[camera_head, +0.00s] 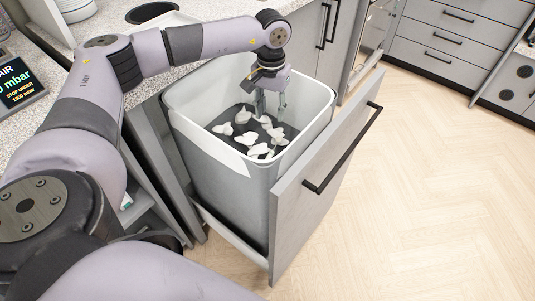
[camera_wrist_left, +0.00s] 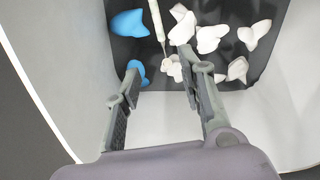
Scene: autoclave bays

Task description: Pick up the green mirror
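No green mirror can be made out in either view. My left gripper (camera_head: 270,108) reaches down into the pull-out bin (camera_head: 220,160). In the left wrist view its two fingers (camera_wrist_left: 160,62) are apart with nothing held between them. Below it, on the dark bin floor, lie white crumpled pieces (camera_head: 243,117), which also show in the wrist view (camera_wrist_left: 209,38). A thin pale rod (camera_wrist_left: 157,22) lies among them, just beyond the fingertips. Blue pieces (camera_wrist_left: 128,22) lie on the left; the left finger partly hides one. My right gripper is not in view.
The bin's walls stand close around my left gripper. The drawer front (camera_head: 310,205) with a black handle (camera_head: 345,150) is pulled out. A speckled counter (camera_head: 200,35) with a display screen (camera_head: 18,85) is on the left. The wooden floor (camera_head: 430,200) on the right is clear.

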